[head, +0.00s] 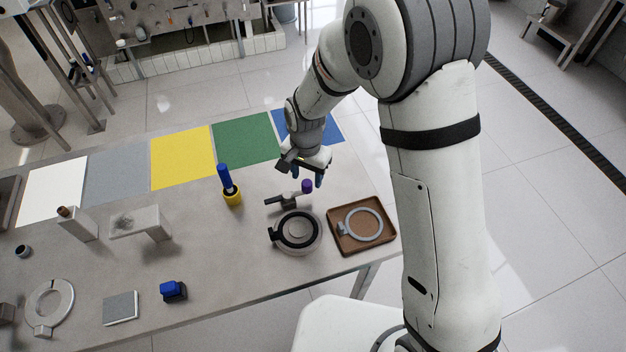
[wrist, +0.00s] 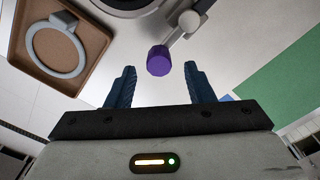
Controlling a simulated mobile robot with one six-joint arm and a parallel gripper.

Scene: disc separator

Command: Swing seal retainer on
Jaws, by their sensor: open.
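The swing retainer is a short grey arm (head: 289,200) with a purple knob (head: 307,186) at its right end. It lies just behind a round grey housing (head: 312,246) with a black ring (head: 298,229) on top, beside the ring rather than over it. My gripper (head: 308,174) is open above and behind the knob, pointing down. In the wrist view my gripper (wrist: 158,86) has its two blue fingers apart, with the purple knob (wrist: 159,61) centred ahead of the gap between their tips. Nothing is held.
A brown tray (head: 334,238) with a grey ring (head: 363,225) stands right of the housing. A blue-handled tool in a yellow holder (head: 232,197) stands to the left. Coloured mats, including a green one (head: 246,141), line the back.

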